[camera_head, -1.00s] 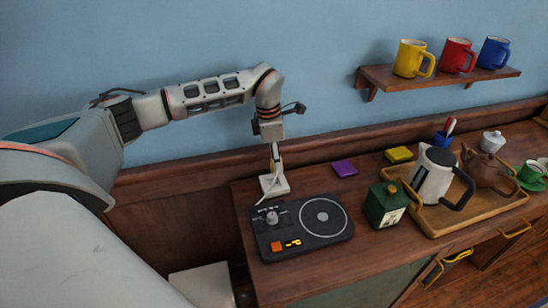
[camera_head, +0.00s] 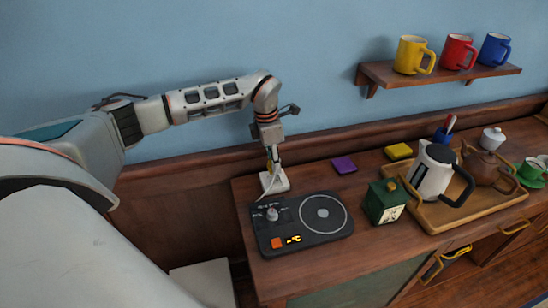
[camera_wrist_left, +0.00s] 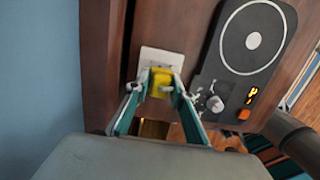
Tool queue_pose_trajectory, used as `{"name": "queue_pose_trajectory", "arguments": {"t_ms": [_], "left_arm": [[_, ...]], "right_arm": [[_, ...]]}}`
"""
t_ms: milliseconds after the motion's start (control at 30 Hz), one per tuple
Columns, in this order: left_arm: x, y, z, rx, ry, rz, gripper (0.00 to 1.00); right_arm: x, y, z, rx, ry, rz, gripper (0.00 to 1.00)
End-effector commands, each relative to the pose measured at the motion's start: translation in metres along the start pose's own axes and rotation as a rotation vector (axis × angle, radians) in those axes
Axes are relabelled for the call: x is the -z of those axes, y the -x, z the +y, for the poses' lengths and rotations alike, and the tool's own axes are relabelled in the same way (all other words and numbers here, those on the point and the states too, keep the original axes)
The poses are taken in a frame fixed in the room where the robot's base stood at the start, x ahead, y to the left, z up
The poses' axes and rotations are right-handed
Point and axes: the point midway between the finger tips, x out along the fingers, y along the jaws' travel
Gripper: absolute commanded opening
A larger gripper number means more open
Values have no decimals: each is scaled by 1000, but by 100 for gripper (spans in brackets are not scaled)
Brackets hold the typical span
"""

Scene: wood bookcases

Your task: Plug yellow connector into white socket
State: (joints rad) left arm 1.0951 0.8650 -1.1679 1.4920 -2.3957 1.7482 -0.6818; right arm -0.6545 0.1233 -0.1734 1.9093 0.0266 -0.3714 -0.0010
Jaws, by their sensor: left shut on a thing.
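The white socket (camera_head: 281,184) is a small white block at the back left of the wooden cabinet top. It also shows in the left wrist view (camera_wrist_left: 162,57). The yellow connector (camera_wrist_left: 160,77) is between the fingertips of my left gripper (camera_head: 272,168), which is shut on it. The gripper points down over the socket. In the left wrist view the connector overlaps the near side of the socket. I cannot tell whether it is inserted or only above it. In the head view the fingers mostly hide the connector. My right gripper is in neither view.
A black hot plate (camera_head: 300,222) with a knob stands close in front of the socket. A purple block (camera_head: 344,166), a yellow block (camera_head: 398,151), a green canister (camera_head: 384,202) and a tray (camera_head: 447,222) with a kettle (camera_head: 433,172) stand to the right. The wall is close behind.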

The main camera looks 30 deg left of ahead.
Motion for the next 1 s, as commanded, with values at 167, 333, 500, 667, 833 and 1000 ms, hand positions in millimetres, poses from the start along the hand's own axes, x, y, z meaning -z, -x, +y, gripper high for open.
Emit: {"name": "queue_pose_trajectory", "arguments": {"t_ms": [167,333,500,667,833,1000], "left_arm": [[2,-18,0,0,0,0,4],[4,-28,0,-1,0,1,4],[4,-34,0,-1,0,0,4],[4,-35,0,-1,0,0,4],[4,-34,0,-1,0,0,4],[4,-34,0,-1,0,0,4]], "right_arm": [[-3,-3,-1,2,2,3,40],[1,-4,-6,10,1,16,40],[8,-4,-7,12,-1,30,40],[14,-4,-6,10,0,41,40],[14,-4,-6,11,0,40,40],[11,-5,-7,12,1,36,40]]}}
